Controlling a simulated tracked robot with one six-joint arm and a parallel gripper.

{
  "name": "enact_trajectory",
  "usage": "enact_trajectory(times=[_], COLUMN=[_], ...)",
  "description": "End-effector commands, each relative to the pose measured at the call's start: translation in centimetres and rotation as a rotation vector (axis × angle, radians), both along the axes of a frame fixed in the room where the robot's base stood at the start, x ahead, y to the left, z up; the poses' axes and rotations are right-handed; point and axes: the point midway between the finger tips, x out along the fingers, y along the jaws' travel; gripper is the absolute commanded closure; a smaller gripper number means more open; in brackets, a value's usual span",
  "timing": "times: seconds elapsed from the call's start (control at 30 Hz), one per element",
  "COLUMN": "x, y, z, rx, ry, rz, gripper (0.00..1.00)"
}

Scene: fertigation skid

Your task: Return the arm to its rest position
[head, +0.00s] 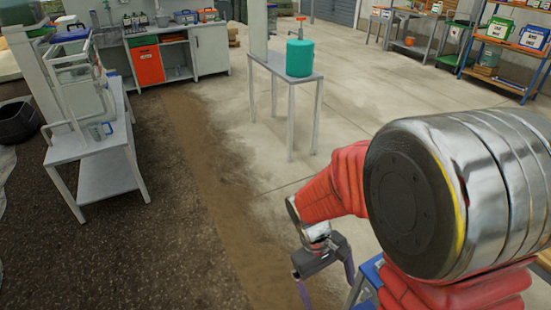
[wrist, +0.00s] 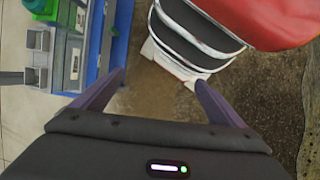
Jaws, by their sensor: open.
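My arm with red covers and a metal joint fills the right of the head view. My gripper (head: 325,277) hangs at its end, fingers downward, above the floor. In the wrist view my gripper (wrist: 160,88) shows two purple fingers spread wide apart. Nothing is between them. Below the fingers lie brown floor and part of my own red and metal body.
A blue-edged bench (head: 369,275) stands close to the right of my gripper. A narrow table (head: 262,61) with a green tank (head: 300,58) stands farther ahead. A grey stand (head: 92,145) is at left. Shelving (head: 508,55) stands far right. The floor between is clear.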

Motion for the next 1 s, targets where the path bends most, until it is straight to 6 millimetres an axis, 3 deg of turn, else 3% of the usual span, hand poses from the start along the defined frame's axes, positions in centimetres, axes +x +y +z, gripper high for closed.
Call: enact_trajectory(times=[1.0], x=[-3.1], y=[0.2], z=[14.0], rx=[0.255], ry=[-0.484], rz=[-0.34], gripper=[0.08])
